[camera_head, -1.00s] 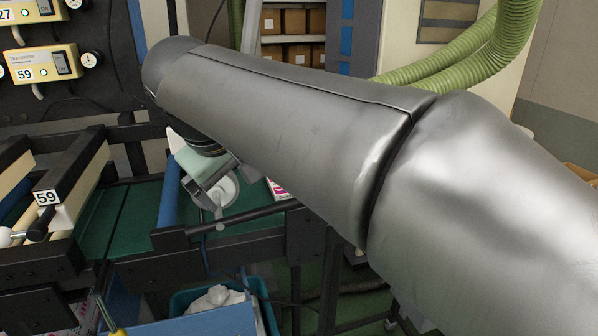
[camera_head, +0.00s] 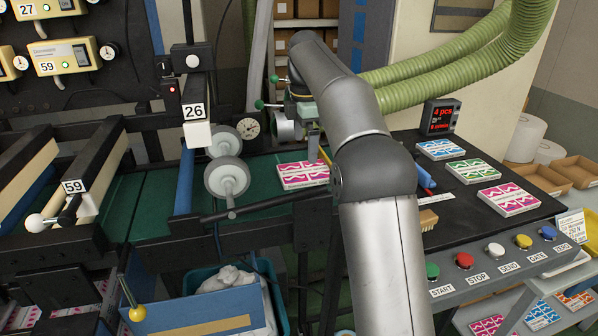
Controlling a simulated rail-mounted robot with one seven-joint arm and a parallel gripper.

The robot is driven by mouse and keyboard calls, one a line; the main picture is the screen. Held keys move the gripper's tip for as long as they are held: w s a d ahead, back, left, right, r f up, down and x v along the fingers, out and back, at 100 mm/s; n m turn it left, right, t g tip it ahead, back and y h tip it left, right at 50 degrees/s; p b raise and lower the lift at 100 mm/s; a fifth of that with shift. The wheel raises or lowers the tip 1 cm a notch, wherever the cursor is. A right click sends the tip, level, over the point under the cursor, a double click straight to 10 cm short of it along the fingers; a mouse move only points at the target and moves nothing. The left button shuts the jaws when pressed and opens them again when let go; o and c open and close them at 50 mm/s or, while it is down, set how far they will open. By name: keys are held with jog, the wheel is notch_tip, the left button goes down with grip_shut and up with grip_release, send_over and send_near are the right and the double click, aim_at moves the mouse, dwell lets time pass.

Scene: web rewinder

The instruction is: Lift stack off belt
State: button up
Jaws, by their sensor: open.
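A pink-and-white stack (camera_head: 302,175) lies flat on the green belt (camera_head: 262,172) in the head view, near the belt's right end. My gripper (camera_head: 318,150) points down just above and behind the right part of the stack. It is open, and only part of its fingers shows; my arm covers the area to its right. I see nothing held in it. I cannot tell whether a finger touches the stack.
Grey rollers (camera_head: 227,178) and a black bar (camera_head: 265,203) stand left and in front of the stack. A black table (camera_head: 460,225) at right bears blue, green and pink stacks, a brush (camera_head: 428,219) and a display (camera_head: 441,117). Buttons (camera_head: 495,250) line its front.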

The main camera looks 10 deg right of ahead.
aim_at(305, 171)
notch_tip(305, 171, down, 7)
jog(key=shift+f, duration=0.1)
jog(key=c, duration=0.9)
